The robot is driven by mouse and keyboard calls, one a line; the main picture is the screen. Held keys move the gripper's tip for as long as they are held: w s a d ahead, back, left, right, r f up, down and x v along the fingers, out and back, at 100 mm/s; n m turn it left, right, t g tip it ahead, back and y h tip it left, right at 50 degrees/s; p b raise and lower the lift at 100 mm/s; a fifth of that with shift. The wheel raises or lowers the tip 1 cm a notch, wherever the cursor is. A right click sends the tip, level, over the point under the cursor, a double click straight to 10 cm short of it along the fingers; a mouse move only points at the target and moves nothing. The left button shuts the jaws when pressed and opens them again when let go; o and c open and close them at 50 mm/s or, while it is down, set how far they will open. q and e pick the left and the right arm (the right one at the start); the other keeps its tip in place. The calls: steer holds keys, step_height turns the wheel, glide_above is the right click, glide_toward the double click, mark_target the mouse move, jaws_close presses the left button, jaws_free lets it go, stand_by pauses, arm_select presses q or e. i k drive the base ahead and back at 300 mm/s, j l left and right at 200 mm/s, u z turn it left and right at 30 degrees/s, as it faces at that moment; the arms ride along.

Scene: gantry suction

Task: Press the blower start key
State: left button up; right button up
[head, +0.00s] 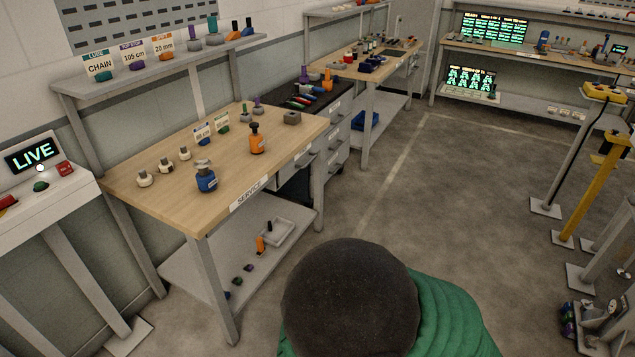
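No key that I can read as the blower start key shows in the head view. At the left edge a pale console (62,192) has a lit screen reading LIVE (32,155). On its sloping top are a green button (41,186), a red part (8,202) cut by the picture edge, and a small red block (65,168). I cannot tell whether any of these is the blower key. Neither of my grippers is in view.
A wooden service bench (190,221) with bottles and small parts stands right of the console. A dark rounded form (350,300) above a green ribbed form (450,315) fills the bottom centre. Posts, one yellow (588,185), stand at right. The grey floor (450,210) between is open.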

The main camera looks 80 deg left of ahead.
mark_target(40, 185)
steer(key=u, duration=4.25)
steer(key=i+u, duration=0.25)
steer(key=i, duration=2.1)
